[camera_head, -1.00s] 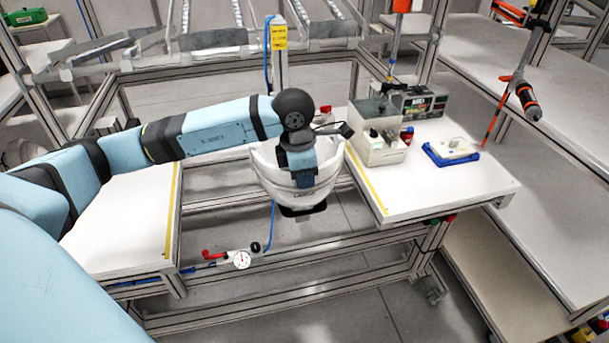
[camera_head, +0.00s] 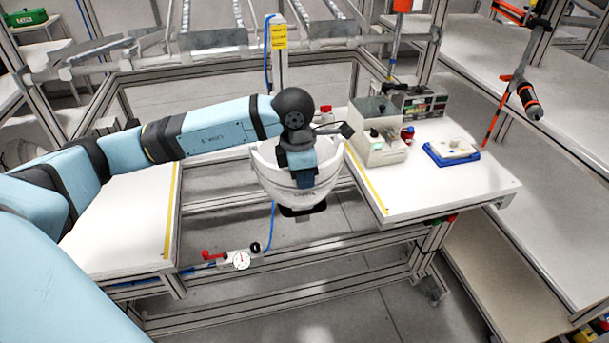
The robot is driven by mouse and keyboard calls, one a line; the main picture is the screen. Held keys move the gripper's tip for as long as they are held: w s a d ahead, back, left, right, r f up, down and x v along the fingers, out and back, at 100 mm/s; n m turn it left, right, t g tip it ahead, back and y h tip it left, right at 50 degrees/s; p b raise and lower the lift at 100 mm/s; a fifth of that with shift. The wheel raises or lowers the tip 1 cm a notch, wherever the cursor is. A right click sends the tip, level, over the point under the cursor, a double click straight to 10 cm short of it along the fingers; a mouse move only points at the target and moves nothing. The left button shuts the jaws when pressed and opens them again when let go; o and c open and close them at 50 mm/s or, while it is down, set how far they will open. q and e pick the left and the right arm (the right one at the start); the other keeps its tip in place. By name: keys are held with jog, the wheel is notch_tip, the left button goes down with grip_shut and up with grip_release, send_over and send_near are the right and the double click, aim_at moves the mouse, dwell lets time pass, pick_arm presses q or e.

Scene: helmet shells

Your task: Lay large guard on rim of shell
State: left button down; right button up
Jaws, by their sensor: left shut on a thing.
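A white helmet shell (camera_head: 272,171) hangs open side up in the gap of the workbench, in the middle of the head view. My left arm comes in from the left, and my left gripper (camera_head: 303,179) is over the front rim of the shell. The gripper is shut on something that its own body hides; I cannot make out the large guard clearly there. My right gripper is not in view.
A blue tray (camera_head: 451,153) holds a pale part. A screwdriver (camera_head: 528,98) hangs at the right. A pressure gauge (camera_head: 241,259) sits below the bench front.

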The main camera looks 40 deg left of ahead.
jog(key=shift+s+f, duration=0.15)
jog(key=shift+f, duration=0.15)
pick_arm(q)
jog(key=c, duration=1.1)
grip_release()
jog(key=shift+f, duration=0.1)
jog(key=r, duration=0.4)
jog(key=shift+s+a+r, duration=0.15)
jog(key=shift+a+r, duration=0.05)
jog(key=shift+r, duration=0.2)
jog(key=r, duration=0.6)
jog(key=s+r, duration=0.1)
jog(key=r, duration=0.2)
jog(key=shift+a, duration=0.4)
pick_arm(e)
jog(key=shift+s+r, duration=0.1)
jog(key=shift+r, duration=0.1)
pick_arm(q)
jog(key=shift+d, duration=0.1)
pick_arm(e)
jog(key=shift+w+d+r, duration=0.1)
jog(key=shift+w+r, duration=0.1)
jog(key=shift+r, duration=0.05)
